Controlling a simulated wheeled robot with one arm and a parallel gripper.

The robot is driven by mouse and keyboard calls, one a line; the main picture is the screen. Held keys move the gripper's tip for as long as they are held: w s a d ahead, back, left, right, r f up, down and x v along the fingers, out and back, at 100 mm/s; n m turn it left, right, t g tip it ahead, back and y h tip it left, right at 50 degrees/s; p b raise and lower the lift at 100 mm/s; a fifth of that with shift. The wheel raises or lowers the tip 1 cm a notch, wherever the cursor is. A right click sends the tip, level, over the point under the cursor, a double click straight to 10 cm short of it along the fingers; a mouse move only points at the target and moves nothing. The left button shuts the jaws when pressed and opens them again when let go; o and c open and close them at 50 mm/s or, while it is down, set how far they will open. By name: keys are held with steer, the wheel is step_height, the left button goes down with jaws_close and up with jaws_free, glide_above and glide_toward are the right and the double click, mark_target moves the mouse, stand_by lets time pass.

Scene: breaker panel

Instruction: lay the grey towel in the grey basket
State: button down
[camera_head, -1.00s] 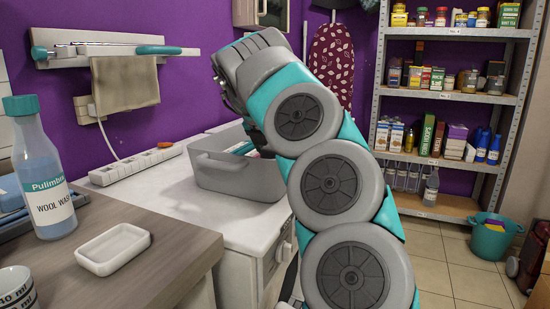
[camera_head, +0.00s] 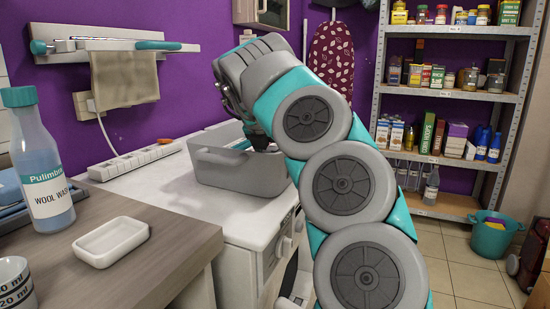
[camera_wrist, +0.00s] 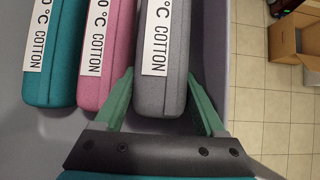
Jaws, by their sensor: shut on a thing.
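The grey towel (camera_wrist: 162,88) is a rolled bundle with a white "°C COTTON" label, seen in the wrist view. It lies inside the grey basket, beside a pink towel (camera_wrist: 101,85) and a teal towel (camera_wrist: 52,85). My gripper (camera_wrist: 160,76) has its green fingers on both sides of the grey towel's near end and is shut on it. The grey basket (camera_head: 238,173) stands on the white machine top in the head view; its side wall also shows in the wrist view (camera_wrist: 216,50). In the head view my arm covers the basket's right part and hides the towel.
A power strip (camera_head: 135,162) lies behind, left of the basket.

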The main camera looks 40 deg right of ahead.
steer(key=shift+c, duration=1.2)
jaws_free()
steer(key=shift+f, duration=0.1)
steer(key=shift+r+p, duration=0.3)
steer(key=v, duration=1.2)
steer(key=shift+r, duration=0.35)
